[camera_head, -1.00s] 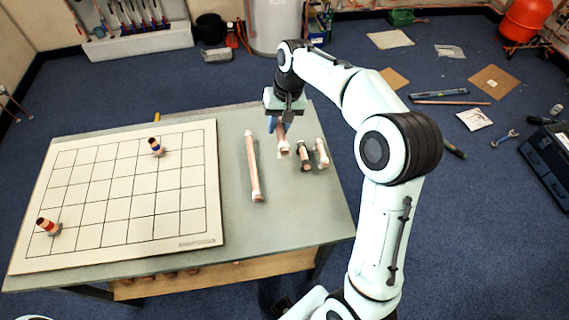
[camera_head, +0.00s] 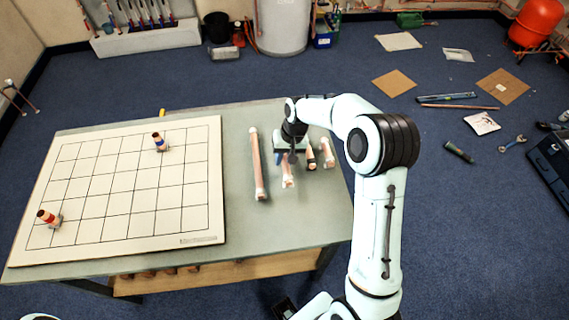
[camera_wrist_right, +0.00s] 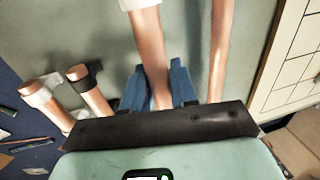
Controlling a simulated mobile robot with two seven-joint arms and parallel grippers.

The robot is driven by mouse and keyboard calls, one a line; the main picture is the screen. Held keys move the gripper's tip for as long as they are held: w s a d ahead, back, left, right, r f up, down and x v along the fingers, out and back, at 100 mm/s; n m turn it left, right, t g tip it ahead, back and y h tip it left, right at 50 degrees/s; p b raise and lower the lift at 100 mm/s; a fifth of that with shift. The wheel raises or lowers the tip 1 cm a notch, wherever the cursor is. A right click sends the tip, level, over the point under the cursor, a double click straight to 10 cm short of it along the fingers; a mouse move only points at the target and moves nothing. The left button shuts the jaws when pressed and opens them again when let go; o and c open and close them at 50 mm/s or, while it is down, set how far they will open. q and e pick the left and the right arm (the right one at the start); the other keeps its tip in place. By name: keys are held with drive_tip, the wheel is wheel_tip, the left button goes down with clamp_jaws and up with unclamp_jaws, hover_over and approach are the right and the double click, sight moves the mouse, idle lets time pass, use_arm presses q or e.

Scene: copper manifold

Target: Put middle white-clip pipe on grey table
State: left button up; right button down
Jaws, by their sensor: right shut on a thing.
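My right gripper (camera_head: 290,160) is over the right part of the grey table (camera_head: 235,225). Its blue fingers are shut on a copper pipe with a white clip (camera_head: 288,174), seen between them in the right wrist view (camera_wrist_right: 150,45). The pipe's white end points to the front. It is at or close to the tabletop; I cannot tell whether it touches. The arm hides its back part. A longer pipe with white ends (camera_head: 258,165) lies to its left. A black-clip pipe (camera_head: 311,160) and a short white-clip pipe (camera_head: 328,152) are to its right. My left gripper is out of view.
A white gridded board (camera_head: 120,185) covers the table's left part, with two small banded pieces (camera_head: 159,142) (camera_head: 48,217) on it. Bare tabletop lies in front of the pipes. Tools and cardboard lie on the blue floor beyond the table's right edge.

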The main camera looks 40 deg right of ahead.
sight(284, 165)
drive_tip(key=shift+d+x, duration=0.15)
drive_tip(key=shift+x, duration=0.65)
drive_tip(key=shift+d+x, duration=0.15)
drive_tip(key=shift+x, duration=0.65)
drive_tip(key=shift+s+f, duration=0.15)
drive_tip(key=shift+f, duration=0.2)
drive_tip(key=c, duration=0.9)
unclamp_jaws()
drive_tip(key=v, duration=1.2)
drive_tip(key=shift+r+p, duration=0.3)
